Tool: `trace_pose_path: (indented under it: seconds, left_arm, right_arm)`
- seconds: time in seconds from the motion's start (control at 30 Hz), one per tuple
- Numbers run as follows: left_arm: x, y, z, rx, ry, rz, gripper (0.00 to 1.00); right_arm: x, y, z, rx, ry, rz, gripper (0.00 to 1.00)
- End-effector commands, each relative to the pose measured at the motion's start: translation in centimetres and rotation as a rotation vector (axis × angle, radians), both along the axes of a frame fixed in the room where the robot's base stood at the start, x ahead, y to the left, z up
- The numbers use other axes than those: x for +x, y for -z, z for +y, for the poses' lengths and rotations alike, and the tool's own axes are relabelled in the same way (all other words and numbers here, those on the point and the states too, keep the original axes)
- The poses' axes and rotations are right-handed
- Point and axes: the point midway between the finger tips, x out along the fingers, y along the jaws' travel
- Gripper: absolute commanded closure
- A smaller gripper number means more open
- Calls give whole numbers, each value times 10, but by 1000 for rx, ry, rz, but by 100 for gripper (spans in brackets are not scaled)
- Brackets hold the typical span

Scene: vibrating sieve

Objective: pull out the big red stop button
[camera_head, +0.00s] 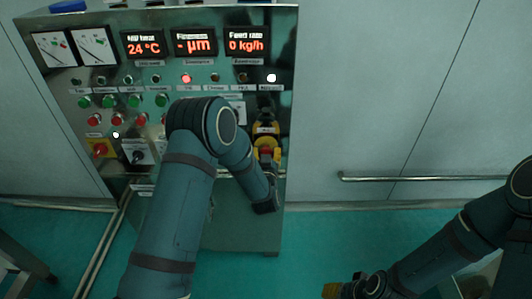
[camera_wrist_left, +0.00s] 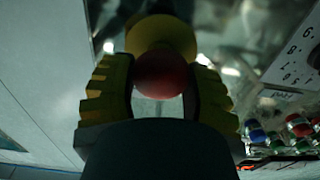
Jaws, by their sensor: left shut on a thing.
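The big red stop button (camera_wrist_left: 161,75) sits between the yellow fingers of my left gripper (camera_wrist_left: 158,84) in the left wrist view. Its round yellow base (camera_wrist_left: 162,36) is just beyond it. In the head view my left gripper (camera_head: 266,146) is at the lower right of the control panel (camera_head: 215,100), shut on the button, a little red of which shows (camera_head: 266,151). My left wrist hides part of the button's surroundings. My right gripper (camera_head: 345,290) is at the bottom edge, away from the panel; its fingers are partly cut off.
The panel carries red-lit displays (camera_head: 195,43), two dials (camera_head: 73,46), rows of green and red buttons and a yellow-plated switch (camera_head: 100,148). A metal rail (camera_head: 430,178) runs along the wall at right. Green floor (camera_head: 320,235) lies free between my arms.

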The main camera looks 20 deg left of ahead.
Motion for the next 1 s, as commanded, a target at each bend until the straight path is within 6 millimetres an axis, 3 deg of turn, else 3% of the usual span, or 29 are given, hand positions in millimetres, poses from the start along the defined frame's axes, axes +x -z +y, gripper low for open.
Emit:
trace_pose_path:
  seconds: [0.3, 0.33, 0.4, 0.77, 1.0]
  left_arm:
    - [-5, 2, -1, 0, 1, 4, 96]
    - [-5, 2, -1, 0, 1, 4, 43]
    - [-5, 2, -1, 0, 1, 4, 19]
    - [-6, 2, -2, 0, 1, 5, 18]
    - [-37, 2, -12, -1, 3, 7, 18]
  right_arm:
    - [0, 0, 0, 0, 0, 0, 53]
    - [0, 0, 0, 0, 0, 0, 53]
    - [0, 0, 0, 0, 0, 0, 53]
    - [0, 0, 0, 0, 0, 0, 53]
    - [0, 0, 0, 0, 0, 0, 53]
